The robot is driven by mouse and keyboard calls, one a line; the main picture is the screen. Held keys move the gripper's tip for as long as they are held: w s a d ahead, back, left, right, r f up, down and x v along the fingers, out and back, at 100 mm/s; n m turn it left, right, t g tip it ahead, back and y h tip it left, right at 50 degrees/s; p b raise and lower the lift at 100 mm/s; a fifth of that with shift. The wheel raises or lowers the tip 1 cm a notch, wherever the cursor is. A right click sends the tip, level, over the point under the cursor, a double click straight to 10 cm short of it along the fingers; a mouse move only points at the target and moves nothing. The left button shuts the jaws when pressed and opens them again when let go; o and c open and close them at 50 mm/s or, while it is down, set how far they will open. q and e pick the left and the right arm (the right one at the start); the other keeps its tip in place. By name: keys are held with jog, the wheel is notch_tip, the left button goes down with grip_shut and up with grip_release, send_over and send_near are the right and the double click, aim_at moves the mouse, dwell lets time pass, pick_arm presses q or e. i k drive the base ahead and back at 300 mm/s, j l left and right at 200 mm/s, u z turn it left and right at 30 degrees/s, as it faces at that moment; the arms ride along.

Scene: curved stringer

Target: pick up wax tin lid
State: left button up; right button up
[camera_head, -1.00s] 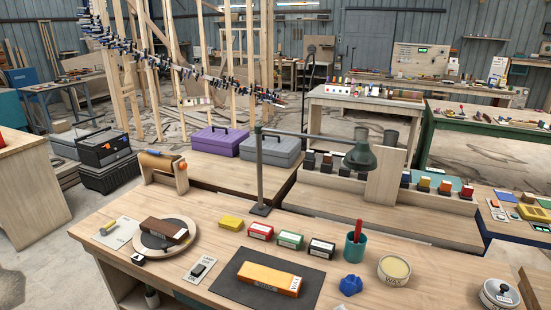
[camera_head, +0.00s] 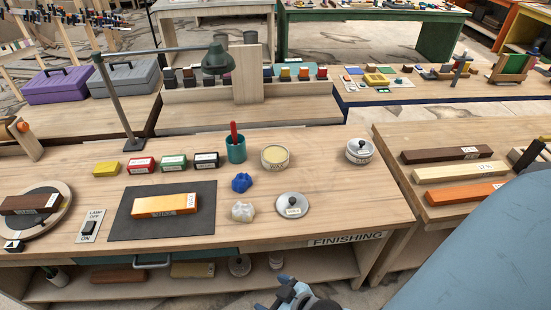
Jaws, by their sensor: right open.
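The wax tin lid (camera_head: 293,207), a round grey metal disc with a small knob and a white label, lies flat near the front right of the finishing bench. The open wax tin (camera_head: 275,158), filled with pale yellow wax, stands behind it. My right gripper (camera_head: 283,294) shows at the bottom edge, in front of the bench and apart from the lid. It is open, and its lower part is cut off by the frame. My left gripper is out of view.
The bench (camera_head: 345,207) is clear to the right of the lid. A white crumpled lump (camera_head: 243,212) and a blue lump (camera_head: 241,182) lie to its left. A lidded tin (camera_head: 360,151) stands behind right. A teal cup (camera_head: 236,150) and lamp (camera_head: 122,100) stand farther back.

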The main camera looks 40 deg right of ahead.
aim_at(290, 205)
jog(key=z, duration=1.3)
